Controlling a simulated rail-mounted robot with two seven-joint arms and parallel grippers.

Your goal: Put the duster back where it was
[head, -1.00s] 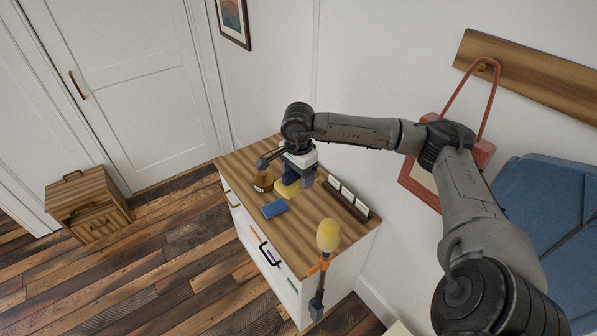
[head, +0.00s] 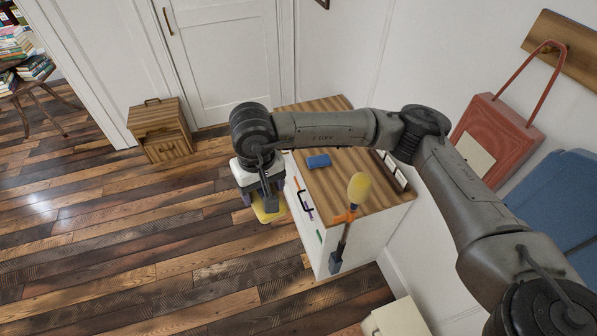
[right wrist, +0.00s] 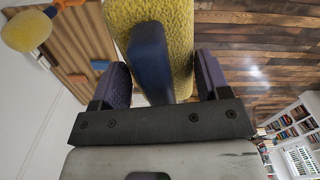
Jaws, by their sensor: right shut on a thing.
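My right gripper (head: 264,194) is shut on a duster (head: 267,211) with a yellow textured pad and a blue handle. It holds the duster in the air over the floor, just left of the cabinet's front as seen in the head view. In the right wrist view, the fingers (right wrist: 162,80) close around the duster (right wrist: 180,30), and its blue grip lies between them. A second yellow, fluffy-headed tool (head: 359,188) stands at the cabinet's near corner, with an orange piece below its head. My left gripper is not in view.
The white cabinet (head: 330,240) has a wooden top with a blue block (head: 318,161); my arm hides part of it. A small wooden box (head: 158,125) stands on the floor by the door. A red bag (head: 495,130) hangs at right.

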